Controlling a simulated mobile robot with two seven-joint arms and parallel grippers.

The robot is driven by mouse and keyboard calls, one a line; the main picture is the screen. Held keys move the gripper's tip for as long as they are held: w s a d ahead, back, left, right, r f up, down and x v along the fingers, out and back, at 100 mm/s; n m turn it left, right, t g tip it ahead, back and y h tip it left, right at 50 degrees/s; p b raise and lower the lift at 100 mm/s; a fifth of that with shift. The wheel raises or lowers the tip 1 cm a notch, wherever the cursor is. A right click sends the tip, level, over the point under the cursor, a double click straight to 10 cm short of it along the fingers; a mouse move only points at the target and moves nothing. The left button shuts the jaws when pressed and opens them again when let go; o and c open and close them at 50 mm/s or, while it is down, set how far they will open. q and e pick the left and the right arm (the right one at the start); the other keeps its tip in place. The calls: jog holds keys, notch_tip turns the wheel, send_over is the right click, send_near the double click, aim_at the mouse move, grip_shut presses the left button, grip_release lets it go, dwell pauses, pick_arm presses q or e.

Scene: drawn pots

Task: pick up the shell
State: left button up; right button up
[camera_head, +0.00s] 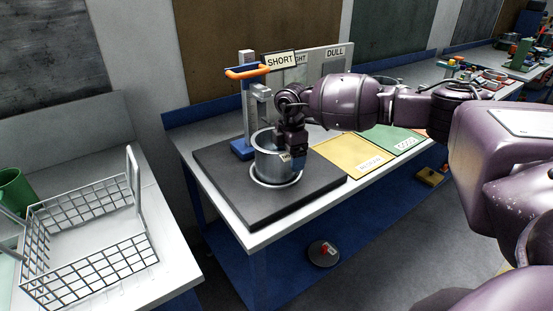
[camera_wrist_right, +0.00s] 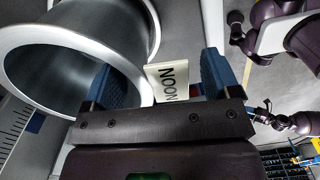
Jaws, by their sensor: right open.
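The shell (camera_head: 268,160) looks like an open-topped grey metal cylinder. It stands upright in a ring on a dark slab on the workbench. In the right wrist view the shell (camera_wrist_right: 120,28) fills the upper left, its round mouth facing the camera. My right gripper (camera_head: 298,163) is at the shell's right rim, pointing down. In the wrist view my right gripper (camera_wrist_right: 158,62) has its blue fingers apart. One finger appears inside the mouth and the other outside, with the wall between them. Contact cannot be told. My left gripper is not in view.
A post with an orange-handled clamp (camera_head: 247,73) stands just behind the shell. The dark slab (camera_head: 235,200) has bare room in front. Yellow (camera_head: 350,152) and green (camera_head: 390,140) mats lie to the right. A wire basket (camera_head: 90,262) is on the left table.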

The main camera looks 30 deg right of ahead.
jog(key=c, duration=1.5)
jog(key=shift+r, duration=0.4)
notch_tip(320, 180, up, 3)
jog(key=shift+f, duration=0.2)
jog(key=s, duration=0.6)
jog(key=s+d+b, duration=0.1)
jog(key=s, duration=1.1)
jog(key=shift+d+r+b, duration=0.1)
jog(key=shift+d+b, duration=0.1)
jog(key=shift+b, duration=0.15)
